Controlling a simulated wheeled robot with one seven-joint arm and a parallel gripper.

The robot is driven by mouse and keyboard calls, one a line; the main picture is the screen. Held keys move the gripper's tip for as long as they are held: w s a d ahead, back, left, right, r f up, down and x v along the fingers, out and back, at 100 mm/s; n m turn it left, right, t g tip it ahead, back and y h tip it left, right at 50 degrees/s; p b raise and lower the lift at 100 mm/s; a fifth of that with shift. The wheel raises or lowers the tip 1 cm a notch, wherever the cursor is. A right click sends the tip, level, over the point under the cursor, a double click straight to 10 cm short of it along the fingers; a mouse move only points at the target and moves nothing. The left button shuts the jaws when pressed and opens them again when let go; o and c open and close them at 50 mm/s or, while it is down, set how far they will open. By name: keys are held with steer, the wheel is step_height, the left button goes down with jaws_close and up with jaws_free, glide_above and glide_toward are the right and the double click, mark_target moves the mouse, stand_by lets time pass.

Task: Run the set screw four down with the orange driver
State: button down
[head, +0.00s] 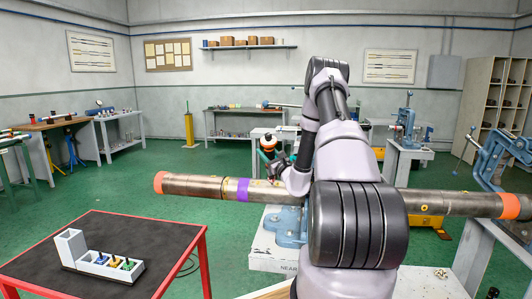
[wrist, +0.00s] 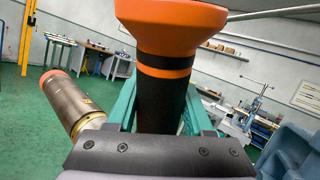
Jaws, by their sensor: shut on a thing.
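The orange driver (wrist: 162,40), with an orange head and a dark handle banded in orange, stands between the teal fingers of my gripper (wrist: 158,106) in the wrist view. My gripper is shut on its dark part. In the head view the driver (head: 268,143) shows small, left of my arm, above and behind the pipe. The long metal pipe (head: 200,186) has orange end caps and a purple band, and my arm hides its middle. The pipe (wrist: 72,102) also shows at left in the wrist view. I cannot make out set screw four or the driver's tip.
A red-framed table (head: 150,229) at front left bears a grey holder (head: 70,245) with several small coloured pieces. A blue vise (head: 285,226) sits under the pipe, partly behind my arm. Another blue vise (head: 490,160) stands at right.

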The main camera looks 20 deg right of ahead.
mark_target(265, 141)
steer(key=shift+r, duration=0.1)
stand_by(0.7)
steer(key=shift+s+a+r, duration=0.2)
steer(key=shift+s+r, duration=0.1)
steer(key=shift+r, duration=0.45)
steer(key=shift+s+a+r, duration=0.15)
steer(key=shift+s+r, duration=0.1)
steer(key=shift+r, duration=0.5)
steer(key=shift+s+a+r, duration=0.2)
steer(key=shift+s+r, duration=0.1)
steer(key=shift+r, duration=0.45)
